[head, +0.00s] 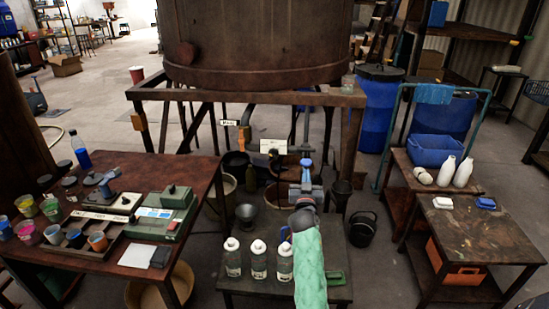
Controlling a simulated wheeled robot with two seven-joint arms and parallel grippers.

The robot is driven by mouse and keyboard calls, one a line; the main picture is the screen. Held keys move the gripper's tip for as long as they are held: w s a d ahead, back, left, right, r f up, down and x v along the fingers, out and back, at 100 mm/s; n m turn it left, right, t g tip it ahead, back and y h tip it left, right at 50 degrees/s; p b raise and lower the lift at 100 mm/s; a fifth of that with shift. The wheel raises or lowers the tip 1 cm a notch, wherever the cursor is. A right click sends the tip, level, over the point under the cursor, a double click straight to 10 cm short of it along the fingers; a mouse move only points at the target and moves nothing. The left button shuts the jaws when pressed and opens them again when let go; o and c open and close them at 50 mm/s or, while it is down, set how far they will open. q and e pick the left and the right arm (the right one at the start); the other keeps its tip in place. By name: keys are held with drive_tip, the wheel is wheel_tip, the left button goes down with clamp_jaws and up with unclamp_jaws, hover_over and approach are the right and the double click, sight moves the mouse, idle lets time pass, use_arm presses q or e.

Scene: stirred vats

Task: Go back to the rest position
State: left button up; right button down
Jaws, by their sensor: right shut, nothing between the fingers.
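My right arm, in a green sleeve, comes up from the bottom of the head view. My right gripper (306,182) is shut and empty. It points away from me, over the far side of the low dark table (338,292) and in front of the vat's lower fittings. A blue-handled fitting (306,162) shows just beyond the fingers; I cannot tell whether they touch it. My left gripper is not in view.
A large rusty vat (258,45) stands on a frame ahead. White-capped bottles (258,262) stand left of my right arm. A cluttered workbench (190,185) is at left, and a wooden side table (480,228) at right. A black bucket (362,230) sits on the floor.

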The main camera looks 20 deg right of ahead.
drive_tip(key=shift+f, duration=0.1)
wheel_tip(320, 180, down, 6)
drive_tip(key=s+d+g, duration=0.1)
drive_tip(key=s+g, duration=0.1)
drive_tip(key=g, duration=0.3)
drive_tip(key=s+a+f+n+g+y, duration=0.3)
drive_tip(key=s+a+f+y, duration=0.35)
drive_tip(key=a, duration=0.55)
drive_tip(key=s+a+f+n+g+y, duration=0.35)
drive_tip(key=s+a+f, duration=0.5)
drive_tip(key=a, duration=0.35)
drive_tip(key=s+a+f+g, duration=0.1)
drive_tip(key=s+a+f, duration=0.1)
drive_tip(key=s+f, duration=0.3)
drive_tip(key=s+a+f+n+g+y, duration=0.1)
drive_tip(key=s+f, duration=0.4)
drive_tip(key=s, duration=0.8)
drive_tip(key=s+a+f+g, duration=0.2)
drive_tip(key=s+a+f, duration=0.3)
drive_tip(key=s, duration=0.5)
drive_tip(key=shift+f+g+y, duration=0.3)
drive_tip(key=shift+f+g, duration=0.05)
drive_tip(key=shift+f, duration=0.05)
drive_tip(key=shift+n, duration=0.25)
